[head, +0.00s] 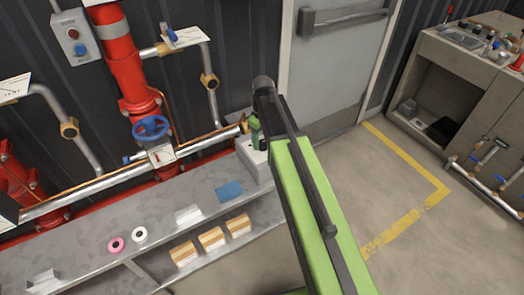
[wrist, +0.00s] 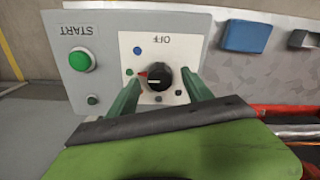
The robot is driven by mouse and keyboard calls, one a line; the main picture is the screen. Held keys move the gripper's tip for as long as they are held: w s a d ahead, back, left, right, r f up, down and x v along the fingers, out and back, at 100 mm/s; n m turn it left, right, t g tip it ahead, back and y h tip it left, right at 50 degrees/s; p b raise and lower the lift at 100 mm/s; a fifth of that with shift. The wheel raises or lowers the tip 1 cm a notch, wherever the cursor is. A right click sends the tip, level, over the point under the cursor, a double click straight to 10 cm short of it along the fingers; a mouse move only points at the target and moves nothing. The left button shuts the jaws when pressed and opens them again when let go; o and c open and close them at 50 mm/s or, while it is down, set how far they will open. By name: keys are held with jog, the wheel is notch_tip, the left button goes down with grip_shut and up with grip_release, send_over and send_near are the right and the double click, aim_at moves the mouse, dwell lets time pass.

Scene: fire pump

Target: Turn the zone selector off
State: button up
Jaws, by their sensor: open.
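The zone selector is a black round knob (wrist: 158,79) with a red pointer, on a white plate (wrist: 192,48) in the wrist view. The pointer aims left in that picture, toward a green dot (wrist: 130,72). The word OFF (wrist: 155,41) appears upside down at the plate's upper edge. My gripper (wrist: 164,80) is open, its two green fingers on either side of the knob; contact cannot be told. In the head view my gripper (head: 255,127) is at the grey control box (head: 252,162) on the bench's right end, and the arm hides much of it.
A green START button (wrist: 82,61) is left of the knob. The bench (head: 110,207) holds a blue block (head: 229,190), a pink roll (head: 116,245) and a white roll (head: 139,234). Red pipes (head: 126,65) and a blue valve wheel (head: 150,128) stand behind.

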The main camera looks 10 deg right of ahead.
jog(key=shift+f, duration=0.6)
jog(key=shift+r, duration=0.1)
jog(key=c, duration=1.2)
jog(key=shift+a, duration=0.3)
grip_shut()
jog(key=shift+d, duration=0.15)
